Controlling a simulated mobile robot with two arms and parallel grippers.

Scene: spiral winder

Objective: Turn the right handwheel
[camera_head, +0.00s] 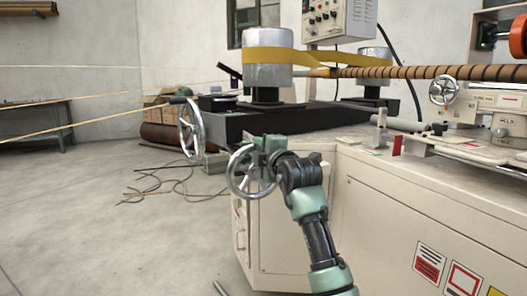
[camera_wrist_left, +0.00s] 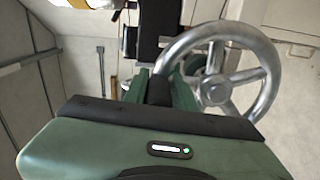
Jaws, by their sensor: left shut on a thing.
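A metal handwheel with spokes (camera_head: 249,173) stands at the near corner of the cream machine cabinet in the head view. It also shows in the left wrist view (camera_wrist_left: 216,89), with its rim running to the fingers. My left gripper (camera_head: 268,151) is at the upper right of this wheel, shut on its rim. In the left wrist view the dark and green fingers (camera_wrist_left: 160,88) meet the left part of the rim, and the gripper body hides the exact contact. A second handwheel (camera_head: 190,129) stands farther left and is untouched. My right gripper is not in view.
A third, small handwheel (camera_head: 444,90) sits on the machine at right. Metal drums (camera_head: 268,70) with a yellow belt (camera_head: 310,57) stand behind. Cables (camera_head: 165,182) lie on the floor at left. The floor at front left is clear.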

